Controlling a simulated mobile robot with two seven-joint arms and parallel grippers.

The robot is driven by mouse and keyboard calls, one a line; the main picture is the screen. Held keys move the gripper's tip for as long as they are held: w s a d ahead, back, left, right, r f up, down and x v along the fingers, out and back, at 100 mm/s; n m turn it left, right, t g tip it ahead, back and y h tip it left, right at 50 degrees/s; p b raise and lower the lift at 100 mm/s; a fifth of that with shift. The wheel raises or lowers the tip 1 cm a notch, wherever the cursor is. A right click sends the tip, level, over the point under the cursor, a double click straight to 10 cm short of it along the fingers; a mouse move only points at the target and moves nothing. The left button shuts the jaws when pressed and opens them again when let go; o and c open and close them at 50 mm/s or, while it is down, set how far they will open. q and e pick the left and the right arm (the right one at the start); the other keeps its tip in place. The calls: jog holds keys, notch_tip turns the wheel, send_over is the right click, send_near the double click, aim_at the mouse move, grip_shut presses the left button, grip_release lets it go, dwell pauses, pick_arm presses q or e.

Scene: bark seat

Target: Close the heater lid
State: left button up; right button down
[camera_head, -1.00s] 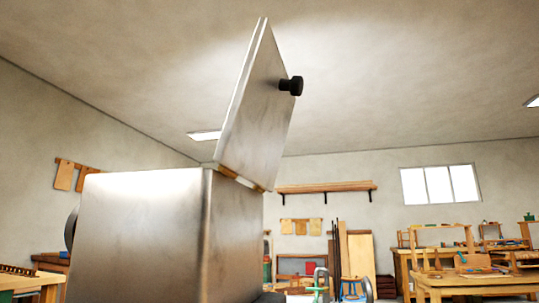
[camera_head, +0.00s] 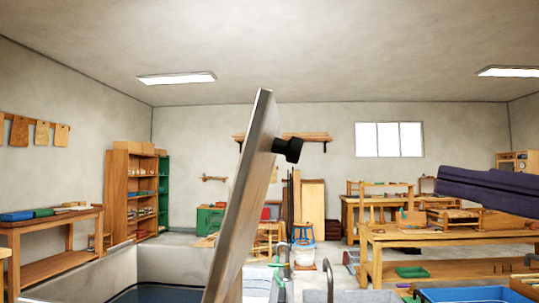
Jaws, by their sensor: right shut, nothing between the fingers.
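The heater (camera_head: 125,272) is a metal box at the lower left, and I look down into part of its open inside, with a dark blue surface low within it. Its lid (camera_head: 240,205) is a flat metal plate standing up, open and nearly edge-on to me. A black knob (camera_head: 289,149) sticks out from the lid's right face. My right gripper (camera_head: 445,181) reaches in from the right edge as a dark purple shape. It is shut and empty, well to the right of the knob and apart from it. My left gripper is out of view.
Wooden workbenches (camera_head: 455,238) with stools and tools stand at the right. A shelf unit (camera_head: 131,190) and another bench (camera_head: 48,226) stand at the left. A blue tray (camera_head: 460,295) lies at the lower right. The air between the knob and my right gripper is clear.

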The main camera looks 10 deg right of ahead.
jog(key=s+a+p+x, duration=0.1)
jog(key=a+p+x, duration=0.1)
jog(key=p+x, duration=0.7)
jog(key=shift+a+p+x, duration=0.3)
jog(key=shift+x, duration=1.45)
jog(key=shift+s+r, duration=0.15)
jog(key=shift+s, duration=0.1)
